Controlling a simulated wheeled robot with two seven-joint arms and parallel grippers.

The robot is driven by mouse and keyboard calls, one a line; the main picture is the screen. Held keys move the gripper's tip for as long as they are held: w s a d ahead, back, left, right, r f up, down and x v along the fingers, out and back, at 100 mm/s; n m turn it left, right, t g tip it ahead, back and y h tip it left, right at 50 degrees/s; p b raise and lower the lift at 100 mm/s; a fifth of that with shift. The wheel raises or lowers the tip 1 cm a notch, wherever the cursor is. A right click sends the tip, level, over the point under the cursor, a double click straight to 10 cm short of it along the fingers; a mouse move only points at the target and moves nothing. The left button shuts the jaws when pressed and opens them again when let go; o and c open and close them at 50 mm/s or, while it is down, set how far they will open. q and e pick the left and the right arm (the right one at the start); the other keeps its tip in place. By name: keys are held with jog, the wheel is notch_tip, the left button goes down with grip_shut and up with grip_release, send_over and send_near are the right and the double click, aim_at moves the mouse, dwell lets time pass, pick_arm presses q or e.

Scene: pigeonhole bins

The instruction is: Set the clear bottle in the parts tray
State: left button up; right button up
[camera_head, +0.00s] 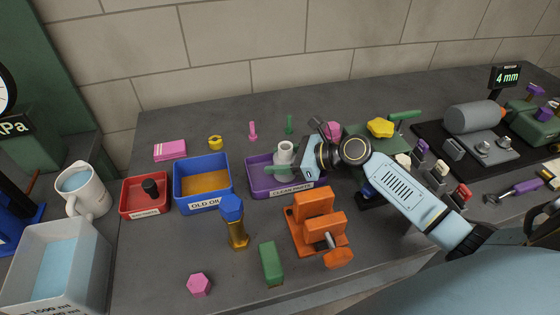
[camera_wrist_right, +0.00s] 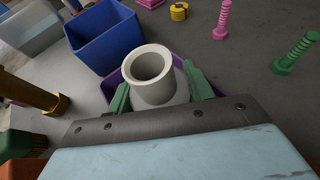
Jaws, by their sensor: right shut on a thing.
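My right gripper (camera_head: 278,168) is shut on a pale grey, bottle-like hollow piece (camera_head: 284,150) with an open round top. The wrist view shows the piece (camera_wrist_right: 153,66) upright between the two green fingers (camera_wrist_right: 117,104). It is opaque there, and I see no see-through bottle. The piece is over the purple tray (camera_head: 256,182) labelled "CLEAN PARTS". I cannot tell whether its base touches the tray floor. The tray's rim (camera_wrist_right: 106,88) shows behind it in the wrist view. My left gripper is not in view.
A blue "OLD OIL" bin (camera_head: 203,199) and a red tray (camera_head: 145,212) stand left of the purple tray. A blue-headed bolt (camera_head: 236,235), an orange vise (camera_head: 313,222) and a green block (camera_head: 271,264) stand in front.

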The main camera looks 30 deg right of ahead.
jog(key=o, duration=1.1)
jog(key=p+v, duration=0.1)
jog(key=v, duration=1.1)
